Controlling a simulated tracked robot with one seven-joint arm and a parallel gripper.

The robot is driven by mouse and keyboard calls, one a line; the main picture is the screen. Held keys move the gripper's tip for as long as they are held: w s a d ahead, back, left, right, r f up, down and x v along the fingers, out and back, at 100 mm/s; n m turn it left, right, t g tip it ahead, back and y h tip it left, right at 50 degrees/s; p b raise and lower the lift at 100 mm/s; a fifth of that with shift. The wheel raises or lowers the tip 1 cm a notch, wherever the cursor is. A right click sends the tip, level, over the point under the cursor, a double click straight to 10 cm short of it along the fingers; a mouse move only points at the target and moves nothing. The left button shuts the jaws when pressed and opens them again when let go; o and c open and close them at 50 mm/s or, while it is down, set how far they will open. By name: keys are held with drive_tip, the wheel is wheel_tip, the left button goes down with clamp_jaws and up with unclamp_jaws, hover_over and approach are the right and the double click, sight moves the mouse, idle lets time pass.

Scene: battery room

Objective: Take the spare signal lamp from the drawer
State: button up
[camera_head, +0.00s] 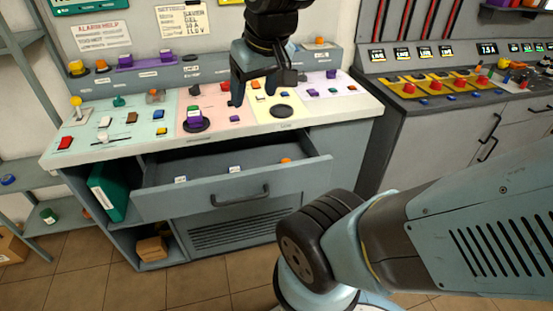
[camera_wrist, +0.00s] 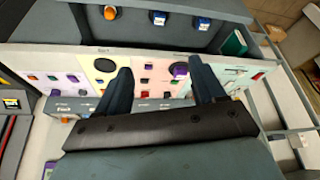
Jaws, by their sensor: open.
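The drawer (camera_head: 235,195) under the console is pulled open. A small orange object (camera_head: 286,160), which may be the spare signal lamp, lies near its right end. In the wrist view it shows at the top left (camera_wrist: 110,12). Two blue-and-white items, one left (camera_head: 181,180) and one middle (camera_head: 235,169), are also in the drawer. My gripper (camera_head: 262,92) is above the console top, behind the drawer, open and empty. In the wrist view the two dark fingers (camera_wrist: 158,75) are spread apart over the panel.
The console top (camera_head: 150,140) carries many buttons, knobs and levers below my gripper. A green binder (camera_head: 108,190) and a cardboard box (camera_head: 151,248) stand in the open shelf at left. A second grey console (camera_head: 440,140) stands at right. The drawer is mostly empty.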

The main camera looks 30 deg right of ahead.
drive_tip(key=w+d+f+n+g+h, duration=0.1)
drive_tip(key=w+f+n+g+h, duration=0.2)
drive_tip(key=w+f, duration=0.3)
drive_tip(key=w+d+f+n+g+h, duration=0.1)
drive_tip(key=w+f+n+g+h, duration=0.2)
drive_tip(key=f, duration=1.2)
drive_tip(key=w+d+f+n+g+h, duration=0.1)
drive_tip(key=w+f+n+g+h, duration=0.2)
drive_tip(key=w+f+n+h, duration=0.2)
drive_tip(key=shift+w+d+f+n, duration=0.1)
drive_tip(key=shift+w+f+n, duration=0.05)
drive_tip(key=shift+w+f, duration=0.65)
drive_tip(key=shift+w+f+n, duration=0.1)
drive_tip(key=shift+w+f, duration=0.35)
drive_tip(key=shift+f, duration=0.7)
drive_tip(key=shift+w+d+f+n, duration=0.1)
drive_tip(key=shift+w+f+n, duration=0.05)
drive_tip(key=shift+w+f, duration=0.65)
drive_tip(key=shift+w+d+f+n+h, duration=0.15)
drive_tip(key=shift+w+f+n+h, duration=0.1)
drive_tip(key=shift+f+n+h, duration=0.5)
drive_tip(key=shift+d+h, duration=0.25)
drive_tip(key=shift+d, duration=0.05)
drive_tip(key=x, duration=1.3)
drive_tip(key=shift+d+f, duration=0.1)
drive_tip(key=shift+c, duration=0.4)
drive_tip(key=c, duration=1.1)
